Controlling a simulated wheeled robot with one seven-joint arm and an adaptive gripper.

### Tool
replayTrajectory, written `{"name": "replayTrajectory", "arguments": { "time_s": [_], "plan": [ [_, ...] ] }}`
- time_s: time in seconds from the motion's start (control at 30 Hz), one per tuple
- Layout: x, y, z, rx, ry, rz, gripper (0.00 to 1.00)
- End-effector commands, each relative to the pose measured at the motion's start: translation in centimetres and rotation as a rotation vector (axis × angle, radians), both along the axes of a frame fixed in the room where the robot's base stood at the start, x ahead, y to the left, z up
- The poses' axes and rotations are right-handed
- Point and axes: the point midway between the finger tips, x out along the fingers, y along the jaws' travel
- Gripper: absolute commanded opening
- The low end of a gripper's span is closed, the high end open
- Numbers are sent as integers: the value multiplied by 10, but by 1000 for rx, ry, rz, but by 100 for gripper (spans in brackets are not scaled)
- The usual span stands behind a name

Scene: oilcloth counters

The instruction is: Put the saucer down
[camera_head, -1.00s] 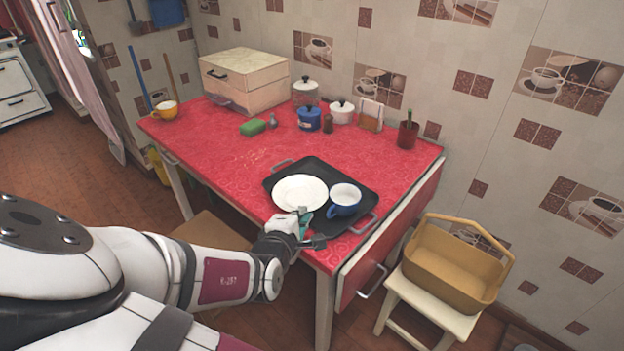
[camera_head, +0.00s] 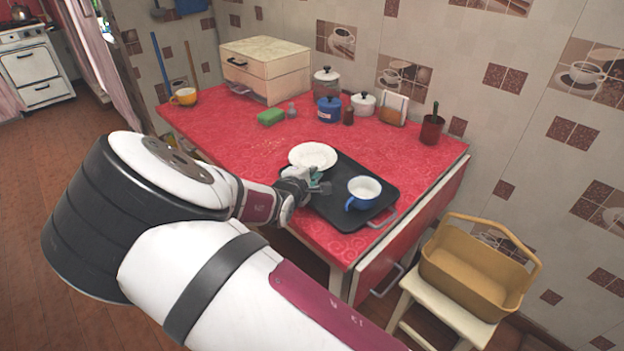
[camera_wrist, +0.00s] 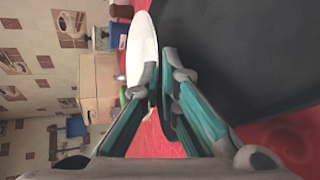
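The white saucer (camera_head: 313,155) is over the back left corner of the black tray (camera_head: 345,213) in the head view. It covers part of the tray and part of the red tabletop. My gripper (camera_head: 316,182) is at the saucer's near edge. In the wrist view the saucer (camera_wrist: 141,45) shows nearly edge-on, its rim running in between the fingertips of my gripper (camera_wrist: 160,78), which look closed on it. The exact gap under the saucer cannot be told. A blue cup (camera_head: 363,193) with a white inside stands on the tray's right part.
The red table (camera_head: 235,140) is clear left of the saucer. A green sponge (camera_head: 271,117), a blue pot (camera_head: 329,109), a white pot (camera_head: 363,104) and a dark red cup (camera_head: 431,128) stand farther back. A yellow basket (camera_head: 470,270) sits on a stool at right.

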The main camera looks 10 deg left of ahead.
Motion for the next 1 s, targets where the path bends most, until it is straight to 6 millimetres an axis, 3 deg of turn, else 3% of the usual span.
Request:
{"name": "replayTrajectory", "arguments": {
  "time_s": [0.13,0.63,0.77,1.0],
  "plan": [
    [1,0,-17,0,0,0,0],
    [0,0,-23,0,-1,0,0],
    [0,0,-24,0,-1,0,25],
    [-1,0,-25,-1,2,0,25]
  ]
}}
